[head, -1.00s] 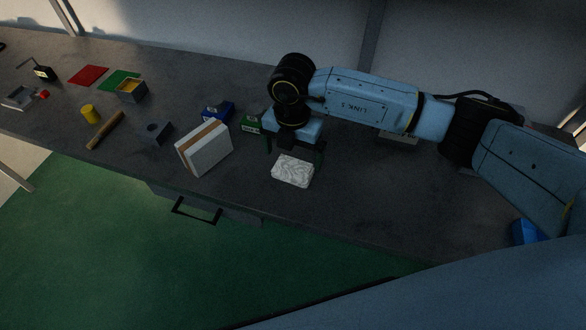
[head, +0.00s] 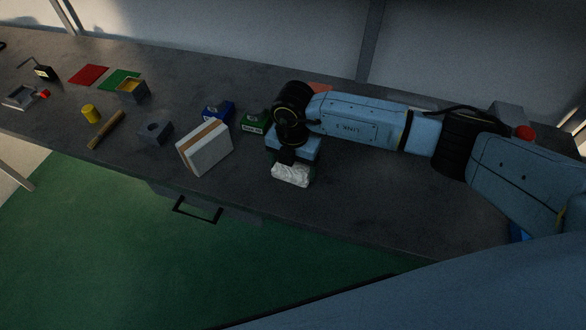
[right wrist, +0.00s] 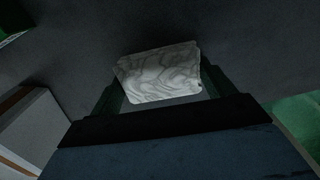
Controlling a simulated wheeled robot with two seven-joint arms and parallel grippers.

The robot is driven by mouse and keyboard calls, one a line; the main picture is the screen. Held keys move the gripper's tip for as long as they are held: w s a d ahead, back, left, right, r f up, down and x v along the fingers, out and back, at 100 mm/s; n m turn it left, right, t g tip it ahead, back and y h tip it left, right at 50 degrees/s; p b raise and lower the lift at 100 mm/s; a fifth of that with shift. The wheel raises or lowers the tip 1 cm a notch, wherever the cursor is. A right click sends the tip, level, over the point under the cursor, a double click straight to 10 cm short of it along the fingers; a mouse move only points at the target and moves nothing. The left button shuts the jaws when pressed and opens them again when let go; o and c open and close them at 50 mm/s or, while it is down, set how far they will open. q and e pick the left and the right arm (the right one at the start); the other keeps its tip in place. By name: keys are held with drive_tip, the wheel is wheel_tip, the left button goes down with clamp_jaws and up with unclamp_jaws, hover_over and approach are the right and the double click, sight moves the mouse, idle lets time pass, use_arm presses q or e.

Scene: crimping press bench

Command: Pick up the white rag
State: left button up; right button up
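The white rag (head: 290,175), a crumpled pale block with grey wavy lines, lies on the dark bench near its front edge. Its back part is hidden under my right gripper (head: 293,162) in the head view. In the right wrist view the rag (right wrist: 160,75) shows between the two dark green fingers of my right gripper (right wrist: 162,88), one at each side. The fingers look spread, with the rag close to both; contact is not clear. My left gripper is not in view.
A white and brown block (head: 205,150) stands to the left of the rag. Blue (head: 217,112) and green (head: 253,122) boxes stand behind it. A grey holder (head: 155,132) is further left. The bench right of the rag is clear in front of my arm.

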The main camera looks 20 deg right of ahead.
drive_tip(key=shift+c, duration=1.1)
wheel_tip(320, 180, up, 10)
